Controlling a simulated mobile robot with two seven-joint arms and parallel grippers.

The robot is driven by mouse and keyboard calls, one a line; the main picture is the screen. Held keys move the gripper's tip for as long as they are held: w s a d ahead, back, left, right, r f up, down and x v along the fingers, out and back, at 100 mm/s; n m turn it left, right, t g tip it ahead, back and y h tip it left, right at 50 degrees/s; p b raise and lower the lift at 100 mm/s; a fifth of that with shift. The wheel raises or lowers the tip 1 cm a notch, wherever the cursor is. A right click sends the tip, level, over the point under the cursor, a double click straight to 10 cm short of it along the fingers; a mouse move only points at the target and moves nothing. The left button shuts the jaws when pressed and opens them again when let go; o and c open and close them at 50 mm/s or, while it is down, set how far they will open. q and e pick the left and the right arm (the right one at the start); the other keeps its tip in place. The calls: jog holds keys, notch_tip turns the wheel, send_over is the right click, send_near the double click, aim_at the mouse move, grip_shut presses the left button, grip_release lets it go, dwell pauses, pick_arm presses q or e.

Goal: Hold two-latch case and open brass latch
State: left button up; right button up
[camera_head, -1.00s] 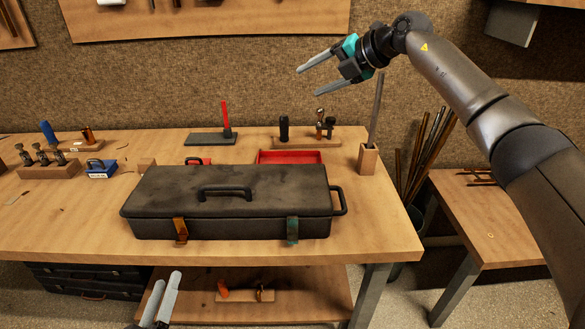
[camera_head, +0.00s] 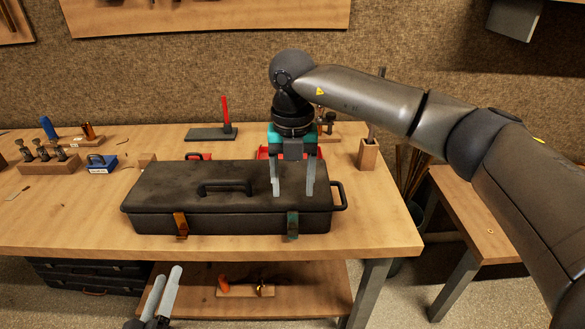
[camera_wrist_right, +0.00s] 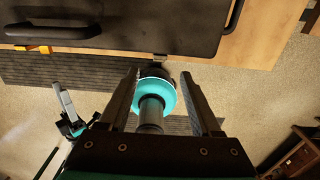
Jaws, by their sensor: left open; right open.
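The dark two-latch case (camera_head: 160,185) lies closed on the bench, its handle on the lid; it fills the top of the right wrist view (camera_wrist_right: 120,30). The orange-brown brass latch (camera_head: 181,224) is on the left of its front face and also shows in the right wrist view (camera_wrist_right: 45,48). A greenish latch (camera_head: 292,225) is on the right of that face. My right gripper (camera_head: 292,194) is open and empty, pointing down, seen against the right part of the lid. My left gripper (camera_head: 168,278) is open and empty, low in front of the bench, below the brass latch.
A side handle (camera_head: 340,195) sticks out at the case's right end. Behind the case are a red tray (camera_head: 263,152), a red-handled tool (camera_head: 227,113) and a wooden block (camera_head: 368,154). A blue padlock-like object (camera_head: 100,164) is at left. Bare bench top (camera_head: 60,225) lies left of the case.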

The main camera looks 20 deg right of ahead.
aim_at(293, 231)
notch_tip(293, 231, down, 12)
jog(key=shift+r, duration=0.25)
grip_shut()
dwell(0.6)
dwell(0.9)
